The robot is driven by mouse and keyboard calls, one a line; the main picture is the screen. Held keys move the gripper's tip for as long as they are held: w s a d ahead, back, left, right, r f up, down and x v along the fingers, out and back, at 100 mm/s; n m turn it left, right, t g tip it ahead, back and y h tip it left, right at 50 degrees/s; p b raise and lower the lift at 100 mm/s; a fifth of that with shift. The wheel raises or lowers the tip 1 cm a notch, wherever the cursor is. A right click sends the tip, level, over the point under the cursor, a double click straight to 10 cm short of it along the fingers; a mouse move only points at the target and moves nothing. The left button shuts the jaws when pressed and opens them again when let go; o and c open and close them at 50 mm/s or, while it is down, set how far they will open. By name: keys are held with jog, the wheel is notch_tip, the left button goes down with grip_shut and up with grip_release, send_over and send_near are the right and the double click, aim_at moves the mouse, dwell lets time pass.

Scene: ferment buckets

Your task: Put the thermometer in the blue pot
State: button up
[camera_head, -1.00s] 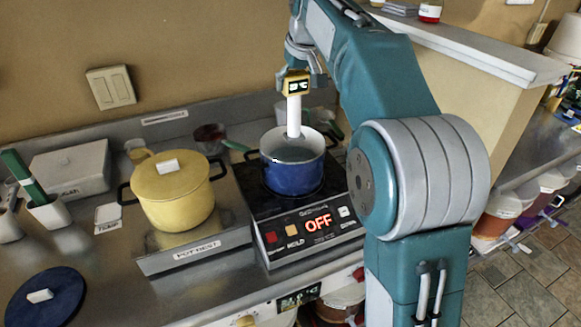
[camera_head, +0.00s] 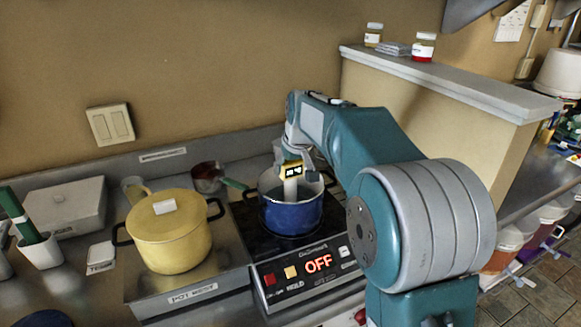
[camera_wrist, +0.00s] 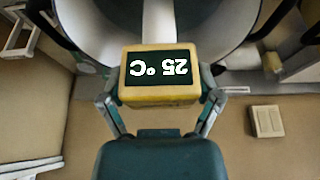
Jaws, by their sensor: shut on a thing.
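The thermometer (camera_head: 291,170) has a yellow head with a dark display and a white stem. In the head view it stands upright with its stem reaching down inside the rim of the blue pot (camera_head: 291,217). The pot sits on the black burner; how deep the stem tip goes is hidden by the pot wall. My gripper (camera_head: 303,158) is shut on the thermometer's head from above. In the wrist view the thermometer head (camera_wrist: 160,75) reads 25 °C upside down between my fingers, with the pot's pale inside (camera_wrist: 95,30) beyond it.
The burner panel (camera_head: 312,268) shows OFF. A lidded yellow pot (camera_head: 168,240) stands on the pot rest to the left. A beige ledge (camera_head: 450,78) with jars rises at the right, beyond my arm.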

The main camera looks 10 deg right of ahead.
jog(key=o, duration=1.1)
jog(key=a+v, duration=0.1)
jog(key=v, duration=1.1)
jog(key=s+f+m, duration=0.1)
jog(key=s+f, duration=0.1)
jog(key=s, duration=1.4)
jog(key=s+f+m+t, duration=0.1)
jog(key=s+f, duration=1)
jog(key=s, duration=0.3)
jog(key=shift+s+h, duration=0.25)
jog(key=shift+h, duration=0.15)
jog(key=shift+d, duration=0.1)
